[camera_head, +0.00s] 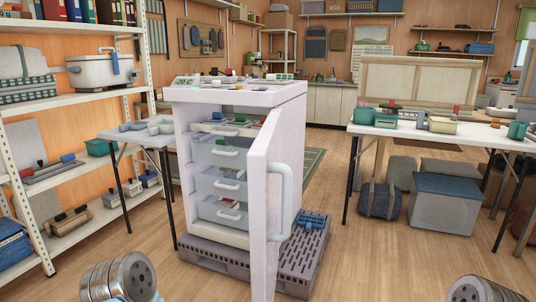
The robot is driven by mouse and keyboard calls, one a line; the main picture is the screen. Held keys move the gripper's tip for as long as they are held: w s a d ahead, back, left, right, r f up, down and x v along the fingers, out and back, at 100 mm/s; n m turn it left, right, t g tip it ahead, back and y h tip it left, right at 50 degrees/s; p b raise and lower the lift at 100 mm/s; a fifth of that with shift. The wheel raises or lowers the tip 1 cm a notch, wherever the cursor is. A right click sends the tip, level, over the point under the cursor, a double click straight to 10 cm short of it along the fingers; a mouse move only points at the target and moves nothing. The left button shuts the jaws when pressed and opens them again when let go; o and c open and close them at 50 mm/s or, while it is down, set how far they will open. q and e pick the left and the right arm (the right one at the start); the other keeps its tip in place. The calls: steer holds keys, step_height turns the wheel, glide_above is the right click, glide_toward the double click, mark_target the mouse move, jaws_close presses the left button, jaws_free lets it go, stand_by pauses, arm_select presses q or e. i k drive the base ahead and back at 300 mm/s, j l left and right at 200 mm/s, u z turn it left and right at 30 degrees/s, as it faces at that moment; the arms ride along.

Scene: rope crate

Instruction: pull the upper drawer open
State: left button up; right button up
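A pale cabinet (180,120) stands in the middle of the head view. Its door (262,215) is swung open towards me, with a light vertical handle (287,190) at its edge. Inside is a stack of whitish drawers with curved handles. The upper drawer (205,153) sits below a tray-like level (225,131) holding small items; it appears pushed in. The middle drawer (205,184) and lower drawer (208,212) also look shut. The door hides the right part of the interior. Only rounded metal parts of my arms show at the bottom corners; neither gripper is visible.
The cabinet stands on a purple-grey pallet (298,262), which carries a blue object (312,222). Loaded shelves (90,205) and a small grey table (140,136) stand left. A long table (400,132) with bins beneath stands right. The floor right of the pallet is clear.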

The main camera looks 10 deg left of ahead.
mark_target(236, 159)
steer(key=z, duration=2.85)
steer(key=k+j+z, duration=0.25)
steer(key=k+z, duration=0.7)
steer(key=k, duration=0.15)
steer(key=k+j+z, duration=0.15)
steer(key=k+z, duration=0.55)
steer(key=z, duration=0.2)
steer(key=k+z, duration=0.45)
steer(key=k+l+z, duration=0.2)
steer(key=z, duration=0.25)
steer(key=k+j+z, duration=0.1)
steer(key=z, duration=0.35)
steer(key=k+z, duration=0.2)
steer(key=z, duration=0.25)
steer(key=k+j+z, duration=0.1)
steer(key=z, duration=0.35)
steer(key=k+l+z, duration=0.1)
steer(key=k+z, duration=0.15)
steer(key=z, duration=0.2)
steer(key=k+l+z, duration=0.1)
steer(key=z, duration=0.35)
steer(key=k+l+z, duration=0.15)
steer(key=z, duration=2.65)
